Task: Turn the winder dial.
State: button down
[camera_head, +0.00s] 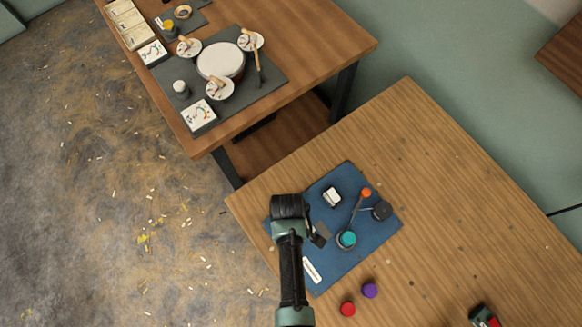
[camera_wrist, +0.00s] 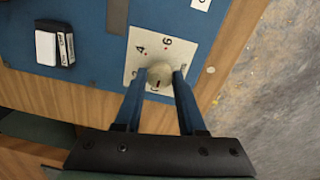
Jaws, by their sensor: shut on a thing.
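The winder dial shows in the wrist view as a round beige knob (camera_wrist: 160,74) on a pale square plate with numbers (camera_wrist: 135,65); a 4 and a 6 are readable. The plate lies on a blue mat (camera_head: 349,267). My gripper (camera_wrist: 159,80) has its two blue fingers on either side of the knob and is shut on it. In the head view my arm hides the knob, and my gripper (camera_head: 318,235) shows over the left part of the mat.
On the mat are a white-and-black block (camera_head: 332,197), a turquoise knob (camera_head: 347,239), an orange-tipped lever (camera_head: 365,193) and a dark round piece (camera_head: 382,210). Red (camera_head: 347,309) and purple (camera_head: 370,290) pieces lie at the front. The table's right side is mostly clear.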

jog(key=shift+m, duration=0.4)
jog(key=m+p, duration=0.1)
jog(key=m, duration=0.3)
jog(key=shift+m+p, duration=0.3)
jog(key=m+p, duration=0.1)
jog(key=m, duration=0.5)
jog(key=shift+w, duration=0.1)
jog(key=shift+m, duration=0.3)
jog(key=c, duration=0.5)
grip_release()
jog(key=shift+r, duration=0.1)
notch_tip(320, 180, up, 13)
jog(key=shift+a, duration=0.2)
